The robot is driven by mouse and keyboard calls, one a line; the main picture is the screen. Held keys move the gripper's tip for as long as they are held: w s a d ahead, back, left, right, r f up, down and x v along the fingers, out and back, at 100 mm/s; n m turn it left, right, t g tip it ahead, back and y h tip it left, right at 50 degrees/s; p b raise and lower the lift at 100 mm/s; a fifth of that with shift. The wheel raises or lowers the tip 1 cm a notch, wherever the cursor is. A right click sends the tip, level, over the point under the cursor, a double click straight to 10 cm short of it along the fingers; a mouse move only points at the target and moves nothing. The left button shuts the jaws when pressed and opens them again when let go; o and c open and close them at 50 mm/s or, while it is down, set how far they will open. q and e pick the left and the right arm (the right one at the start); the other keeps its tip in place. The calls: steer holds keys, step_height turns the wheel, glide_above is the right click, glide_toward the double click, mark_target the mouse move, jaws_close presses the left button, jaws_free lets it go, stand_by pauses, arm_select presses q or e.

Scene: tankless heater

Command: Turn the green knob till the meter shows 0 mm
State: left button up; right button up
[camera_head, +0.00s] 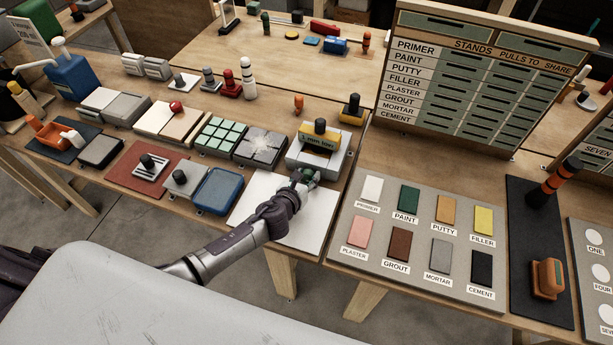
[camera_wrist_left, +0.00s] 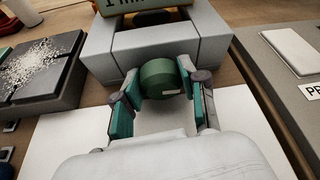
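The green knob (camera_wrist_left: 160,78) sits on the front of a light grey block (camera_wrist_left: 108,52), and my left gripper (camera_wrist_left: 158,91) has one teal-padded finger on each side of it. The fingers appear to touch the knob's sides. In the head view the left gripper (camera_head: 305,177) is at the front of the same block (camera_head: 312,160) and mostly hides the knob. The yellow meter (camera_head: 319,138) on top of the block has small dark text that seems to begin with "1 mm"; the rest is hard to read. My right gripper is out of view.
A white sheet (camera_head: 276,235) lies below my left arm. A dark tile with white powder (camera_head: 260,145) is left of the block. A grey board with coloured plates (camera_head: 425,233) lies to the right. A labelled rack (camera_head: 475,85) stands behind it.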

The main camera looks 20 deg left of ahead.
arm_select(q)
steer(key=c, duration=0.5)
steer(key=shift+r+m+p, duration=0.2)
steer(key=shift+m+p, duration=0.1)
steer(key=shift+p, duration=0.1)
steer(key=shift+d+m+y+p, duration=0.2)
steer(key=shift+m+y+p, duration=0.6)
steer(key=shift+p, duration=0.1)
steer(key=shift+f+m+y, duration=0.15)
steer(key=shift+m+y, duration=0.25)
steer(key=shift+m, duration=0.1)
steer(key=o, duration=1.1)
